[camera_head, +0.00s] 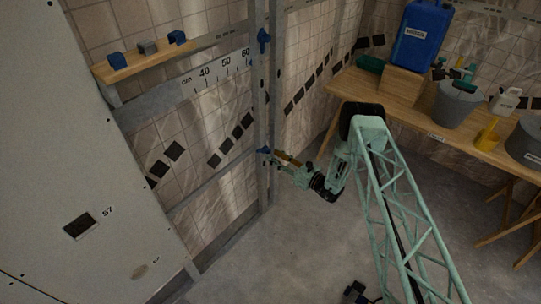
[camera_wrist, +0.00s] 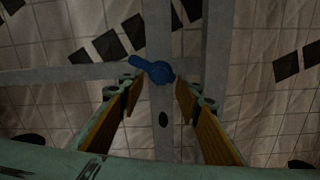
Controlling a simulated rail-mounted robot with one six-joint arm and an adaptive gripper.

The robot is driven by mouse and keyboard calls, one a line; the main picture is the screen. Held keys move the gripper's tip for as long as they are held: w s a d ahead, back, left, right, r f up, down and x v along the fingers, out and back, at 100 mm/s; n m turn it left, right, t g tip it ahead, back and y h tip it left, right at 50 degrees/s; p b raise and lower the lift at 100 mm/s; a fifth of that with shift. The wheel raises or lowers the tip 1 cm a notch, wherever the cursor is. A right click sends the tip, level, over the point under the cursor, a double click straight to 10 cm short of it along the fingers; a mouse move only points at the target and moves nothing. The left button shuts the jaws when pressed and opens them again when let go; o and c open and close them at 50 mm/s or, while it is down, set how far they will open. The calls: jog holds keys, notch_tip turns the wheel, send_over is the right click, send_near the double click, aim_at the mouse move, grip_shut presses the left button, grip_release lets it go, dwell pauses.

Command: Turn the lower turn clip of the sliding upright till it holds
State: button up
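The lower turn clip (camera_head: 264,150) is blue and sits on the sliding upright (camera_head: 262,100), a grey metal post. In the wrist view the clip (camera_wrist: 159,72) has a round body, with its lever pointing left and slightly up, over a horizontal rail. My gripper (camera_head: 280,158) is right in front of the clip in the head view. In the wrist view my gripper (camera_wrist: 160,80) is open, its two orange-padded fingers on either side of the clip. The right fingertip is close to the clip body; I cannot tell whether it touches.
A blue upper clip (camera_head: 263,38) sits higher on the upright. A wooden shelf (camera_head: 150,62) with small clips is above a centimetre scale (camera_head: 215,73). A large grey panel (camera_head: 75,150) stands at left. A workbench (camera_head: 400,108) with containers stands at right. The floor between is largely clear.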

aim_at(269, 153)
jog(key=shift+x, duration=1.5)
jog(key=shift+c, duration=0.6)
jog(key=c, duration=0.7)
